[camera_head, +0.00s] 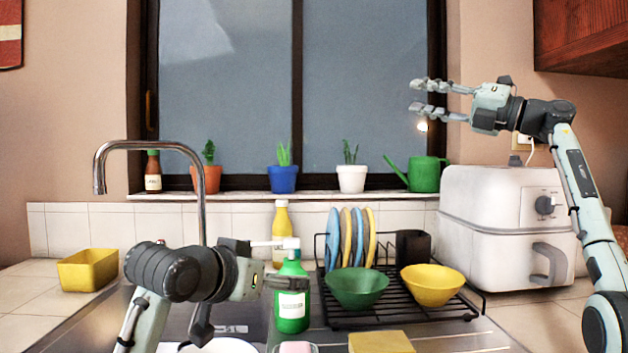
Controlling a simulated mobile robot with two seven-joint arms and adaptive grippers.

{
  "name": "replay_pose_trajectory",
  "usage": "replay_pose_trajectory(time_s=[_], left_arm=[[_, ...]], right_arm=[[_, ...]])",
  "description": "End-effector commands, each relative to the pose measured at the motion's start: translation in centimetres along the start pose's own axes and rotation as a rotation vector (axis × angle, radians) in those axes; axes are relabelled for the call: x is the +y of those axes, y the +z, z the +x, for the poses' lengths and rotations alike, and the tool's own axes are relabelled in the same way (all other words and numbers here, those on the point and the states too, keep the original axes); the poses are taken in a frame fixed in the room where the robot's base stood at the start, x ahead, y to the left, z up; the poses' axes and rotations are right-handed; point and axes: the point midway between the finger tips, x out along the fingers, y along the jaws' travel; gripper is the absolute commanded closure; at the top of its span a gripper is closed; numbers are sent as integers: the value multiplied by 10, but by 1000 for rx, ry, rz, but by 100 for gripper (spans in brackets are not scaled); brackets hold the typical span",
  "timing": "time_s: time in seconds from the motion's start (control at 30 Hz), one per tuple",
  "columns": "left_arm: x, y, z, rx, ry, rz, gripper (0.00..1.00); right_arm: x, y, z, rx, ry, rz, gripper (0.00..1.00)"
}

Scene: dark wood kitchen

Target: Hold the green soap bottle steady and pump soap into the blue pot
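The green soap bottle (291,312) stands upright by the sink, with a white pump head (287,243) on top. My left gripper (298,268) is at its upper part from the left. One finger crosses in front of the bottle; the other is hard to make out near the pump, so I cannot tell whether it is closed on the bottle. The blue pot (283,181) holds a green plant and stands on the windowsill behind. My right gripper (417,98) is raised in front of the window's right side, with its fingers apart and empty.
The faucet (200,190) rises left of the bottle. A dish rack (400,317) with plates and two bowls stands right. A yellow bottle (281,222) is close behind. A white air fryer (505,225) is at the right. A sponge (379,342) lies in front.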

Motion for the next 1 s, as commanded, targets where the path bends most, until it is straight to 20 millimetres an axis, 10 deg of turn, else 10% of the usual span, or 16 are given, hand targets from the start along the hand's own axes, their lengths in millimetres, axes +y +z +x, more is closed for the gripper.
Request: replay_pose_trajectory(time_s=[0.3,0.5,1.0], left_arm=[[0,0,0,0,0,0,19],[0,0,0,0,0,0,19],[0,0,8,-1,1,-1,19]], right_arm=[[6,-153,115,541,-176,-287,66],[-9,-245,132,959,-366,-540,66],[-26,-276,95,1372,-650,-764,66]])
